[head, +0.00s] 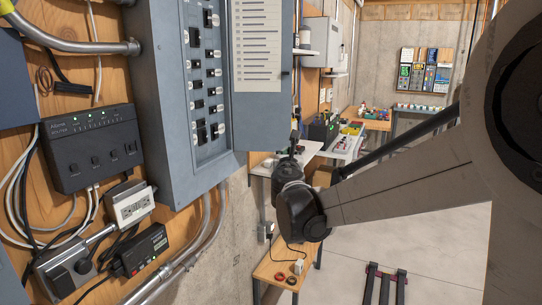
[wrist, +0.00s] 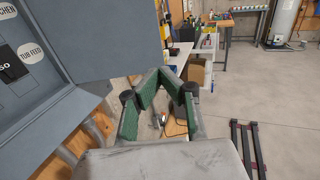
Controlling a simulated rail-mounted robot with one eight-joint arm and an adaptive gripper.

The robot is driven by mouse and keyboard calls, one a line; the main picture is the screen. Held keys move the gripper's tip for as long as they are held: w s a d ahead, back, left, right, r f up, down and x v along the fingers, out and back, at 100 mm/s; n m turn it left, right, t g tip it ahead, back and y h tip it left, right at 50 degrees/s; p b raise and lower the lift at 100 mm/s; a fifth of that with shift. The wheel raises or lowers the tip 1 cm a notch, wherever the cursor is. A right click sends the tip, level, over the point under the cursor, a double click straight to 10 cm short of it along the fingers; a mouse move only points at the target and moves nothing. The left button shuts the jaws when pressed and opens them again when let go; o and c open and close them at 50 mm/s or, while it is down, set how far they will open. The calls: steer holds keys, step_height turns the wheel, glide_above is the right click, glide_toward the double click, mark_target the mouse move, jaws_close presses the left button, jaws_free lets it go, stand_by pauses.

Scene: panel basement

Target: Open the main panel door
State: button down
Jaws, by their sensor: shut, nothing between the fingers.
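The main panel (head: 165,100) is a grey metal box on the left wall with columns of black breakers. Its door (head: 285,105) stands swung open to the right, with a white label sheet on its inner face. The breakers are exposed. In the wrist view the door (wrist: 105,40) fills the upper left, and part of the panel (wrist: 45,90) shows beside it. My gripper (head: 296,140) is just right of the door's free lower edge. In the wrist view its green-padded fingers (wrist: 162,76) come together at the tips, empty. I cannot tell whether it touches the door.
A black router box (head: 92,147), outlets (head: 130,205) and cables are mounted left of the panel. Conduits (head: 190,250) run below it. A low wooden bench (head: 285,265) stands beneath my gripper. Dark rails (head: 385,285) lie on the floor at right; the surrounding floor is clear.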

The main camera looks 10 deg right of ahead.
mark_target(289, 142)
steer(key=p+x, duration=0.1)
steer(key=x, duration=0.6)
steer(key=shift+w+d, duration=0.1)
steer(key=shift+w, duration=0.15)
steer(key=b+x, duration=0.2)
steer(key=x, duration=0.5)
steer(key=shift+w+f, duration=0.1)
steer(key=shift+w, duration=0.25)
steer(key=shift+s, duration=0.1)
